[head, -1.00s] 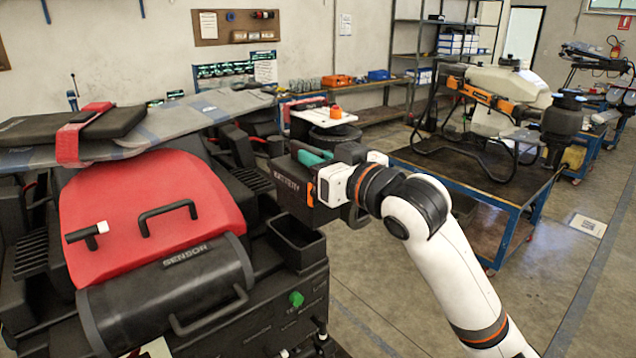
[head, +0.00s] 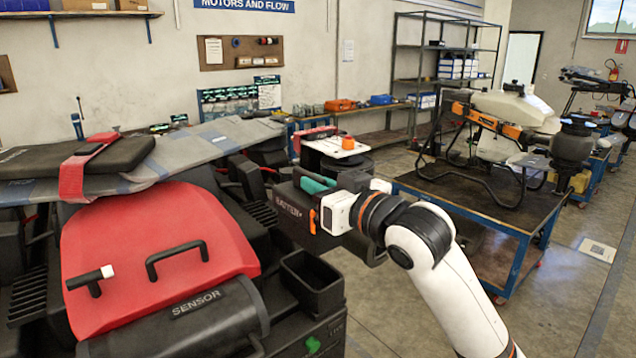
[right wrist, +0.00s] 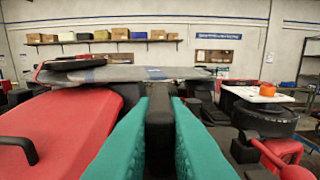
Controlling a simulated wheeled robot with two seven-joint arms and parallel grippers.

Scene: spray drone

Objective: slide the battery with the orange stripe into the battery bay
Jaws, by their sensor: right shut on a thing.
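My right gripper (head: 318,186) has teal fingers and is shut on a black battery (head: 289,208) marked with white letters. An orange patch shows at the battery's near side, beside the white wrist. In the right wrist view the teal fingers (right wrist: 160,135) stand on either side of a dark upright part of the battery (right wrist: 160,118). The battery is held right of the red cover (head: 160,240), near an open black box-like pocket (head: 312,283). I cannot tell whether this pocket is the battery bay. My left gripper is not in view.
A grey folded panel (head: 200,148) with a black pad and red strap lies above the red cover. A white plate (head: 337,147) with an orange knob is behind the battery. A blue cart (head: 485,230) carrying another drone stands at right. Floor between is clear.

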